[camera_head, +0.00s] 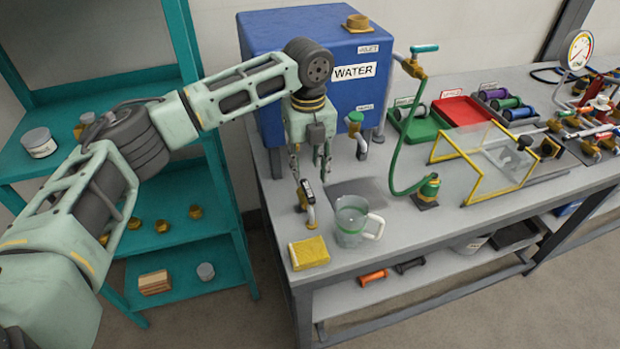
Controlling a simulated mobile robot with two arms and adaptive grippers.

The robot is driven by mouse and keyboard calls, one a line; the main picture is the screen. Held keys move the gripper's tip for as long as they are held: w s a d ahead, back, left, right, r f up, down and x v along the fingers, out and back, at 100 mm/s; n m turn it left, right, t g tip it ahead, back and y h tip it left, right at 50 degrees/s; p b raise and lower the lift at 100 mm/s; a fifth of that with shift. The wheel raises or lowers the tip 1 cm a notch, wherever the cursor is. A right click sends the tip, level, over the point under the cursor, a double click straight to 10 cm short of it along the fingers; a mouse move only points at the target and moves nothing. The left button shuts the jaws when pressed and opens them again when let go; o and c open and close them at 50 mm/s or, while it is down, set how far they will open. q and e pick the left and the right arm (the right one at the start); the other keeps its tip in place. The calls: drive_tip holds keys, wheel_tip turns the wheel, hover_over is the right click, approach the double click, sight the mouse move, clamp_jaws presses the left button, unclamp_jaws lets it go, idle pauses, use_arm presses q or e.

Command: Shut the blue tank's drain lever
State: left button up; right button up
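The blue tank (345,92), labelled WATER, stands at the back left of the grey bench. A small tap with a green knob (355,118) is on its front. A brass fitting with a dark labelled piece (308,195) stands on the bench in front of the tank; I cannot tell whether this is the drain lever or its position. My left gripper (312,172) points down in front of the tank, just above and behind that fitting. Its fingers are apart with nothing seen between them. The gripper hides part of the tank's lower front. My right gripper is out of view.
A glass jug (352,220) and a yellow sponge (309,253) are near the bench's front edge. A green hose (397,150) runs to a brass fitting on the right. A yellow-framed clear guard (487,160) stands farther right. Teal shelves (190,245) are at the left.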

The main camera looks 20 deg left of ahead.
sight(308, 189)
use_arm(q)
drive_tip(key=f, duration=0.3)
drive_tip(key=f+p, duration=0.1)
drive_tip(key=f, duration=0.1)
drive_tip(key=shift+s, duration=0.25)
drive_tip(key=shift+w+f, duration=0.1)
drive_tip(key=shift+f, duration=0.4)
drive_tip(key=c, duration=0.6)
clamp_jaws()
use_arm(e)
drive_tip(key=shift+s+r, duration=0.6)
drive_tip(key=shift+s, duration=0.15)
